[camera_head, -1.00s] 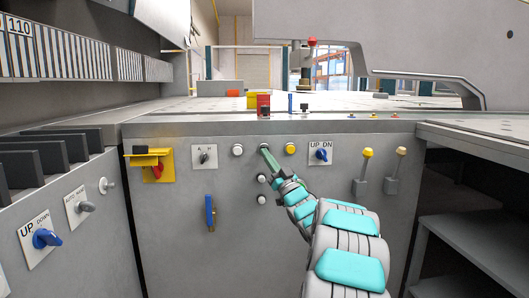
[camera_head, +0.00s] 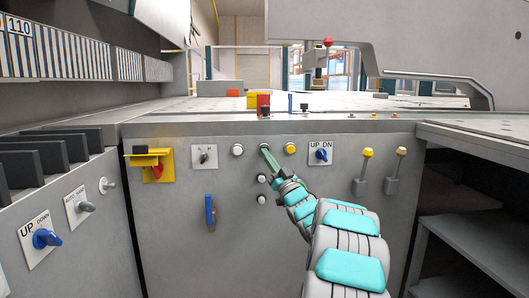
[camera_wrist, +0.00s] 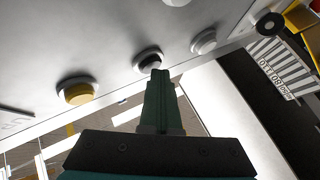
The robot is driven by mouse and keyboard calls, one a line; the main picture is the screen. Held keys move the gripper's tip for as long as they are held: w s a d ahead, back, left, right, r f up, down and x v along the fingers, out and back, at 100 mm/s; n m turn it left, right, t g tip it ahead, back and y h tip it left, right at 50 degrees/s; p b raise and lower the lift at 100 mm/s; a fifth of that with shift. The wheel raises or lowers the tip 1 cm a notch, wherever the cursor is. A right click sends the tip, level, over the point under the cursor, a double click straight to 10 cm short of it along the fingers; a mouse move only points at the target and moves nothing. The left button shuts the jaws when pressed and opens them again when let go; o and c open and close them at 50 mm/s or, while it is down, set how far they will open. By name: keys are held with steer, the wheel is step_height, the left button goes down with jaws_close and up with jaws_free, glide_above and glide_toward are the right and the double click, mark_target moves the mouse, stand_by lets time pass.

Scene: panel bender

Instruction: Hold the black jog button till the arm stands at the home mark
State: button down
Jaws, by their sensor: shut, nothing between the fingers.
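My gripper (camera_head: 267,152) is shut and empty, its green fingertips at the black jog button on the front panel. In the wrist view the fingertips (camera_wrist: 158,76) meet the face of the black button (camera_wrist: 145,55), whose dark rim shows around them. In the head view the fingertips mostly cover that button. I cannot tell how far it is pressed in. The machine's large grey arm (camera_head: 400,40) spans the upper right above the bed, with a red-topped post (camera_head: 327,44) at its left end. I cannot make out a home mark.
A white button (camera_head: 237,149) and a yellow button (camera_head: 290,148) flank the black one; two more white buttons sit below. An UP/DN switch (camera_head: 321,153) and two yellow-knobbed levers (camera_head: 367,153) are to the right.

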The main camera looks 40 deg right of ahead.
steer(key=shift+s+a+b, duration=0.35)
steer(key=shift+s+a, duration=0.1)
steer(key=shift+s, duration=0.25)
steer(key=shift+s, duration=0.1)
steer(key=shift+s+a+b, duration=0.35)
steer(key=shift+s+a, duration=0.1)
steer(key=shift+s, duration=0.25)
steer(key=shift+s+a+b, duration=0.3)
steer(key=shift+s+a, duration=0.1)
steer(key=shift+s, duration=0.25)
steer(key=shift+s+a+b, duration=0.35)
steer(key=shift+s+a, duration=0.1)
steer(key=shift+s, duration=0.25)
